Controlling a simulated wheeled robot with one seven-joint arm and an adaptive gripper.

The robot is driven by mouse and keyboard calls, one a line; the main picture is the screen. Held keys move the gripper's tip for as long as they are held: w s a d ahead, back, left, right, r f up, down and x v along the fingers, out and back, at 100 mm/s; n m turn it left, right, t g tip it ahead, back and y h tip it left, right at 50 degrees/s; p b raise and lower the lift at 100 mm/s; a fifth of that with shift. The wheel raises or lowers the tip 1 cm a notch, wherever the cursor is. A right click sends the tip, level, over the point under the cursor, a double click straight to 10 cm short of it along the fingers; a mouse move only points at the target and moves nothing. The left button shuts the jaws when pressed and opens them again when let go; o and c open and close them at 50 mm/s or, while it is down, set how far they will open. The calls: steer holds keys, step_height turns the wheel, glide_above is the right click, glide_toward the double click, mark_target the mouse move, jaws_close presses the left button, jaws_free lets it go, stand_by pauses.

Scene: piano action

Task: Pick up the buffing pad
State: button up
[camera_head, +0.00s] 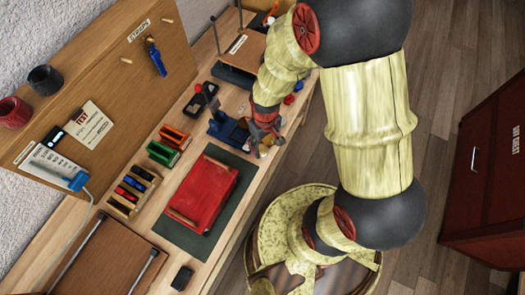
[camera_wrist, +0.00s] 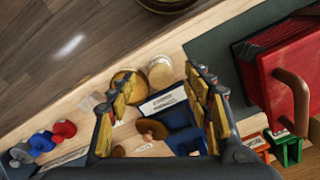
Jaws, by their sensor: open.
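My gripper (camera_head: 264,143) is open over the bench's front edge, beside a blue holder (camera_head: 228,130). In the wrist view its two yellow-padded fingers (camera_wrist: 163,95) stand apart with nothing clearly held. Between and beyond the fingers are a cream round piece (camera_wrist: 160,72) and a tan disc (camera_wrist: 128,82) partly behind the left finger. Either could be the buffing pad; no readable label settles which. The labelled blue holder (camera_wrist: 178,112) and a brown knob (camera_wrist: 151,130) lie nearer the palm. In the head view the gripper hides most of this spot.
A red case (camera_head: 204,192) lies on a dark green mat (camera_head: 178,237). Green (camera_head: 163,152) and orange (camera_head: 174,136) trays stand behind it. Red (camera_wrist: 64,129) and blue (camera_wrist: 42,140) knobs are left of the gripper in the wrist view. A small black block (camera_head: 181,278) sits at the near end.

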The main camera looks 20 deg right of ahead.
mark_target(263, 148)
steer(key=f, duration=0.3)
steer(key=f+b, duration=0.1)
steer(key=f, duration=0.1)
steer(key=shift+w+a, duration=0.15)
steer(key=shift+w, duration=0.2)
steer(key=c, duration=1.1)
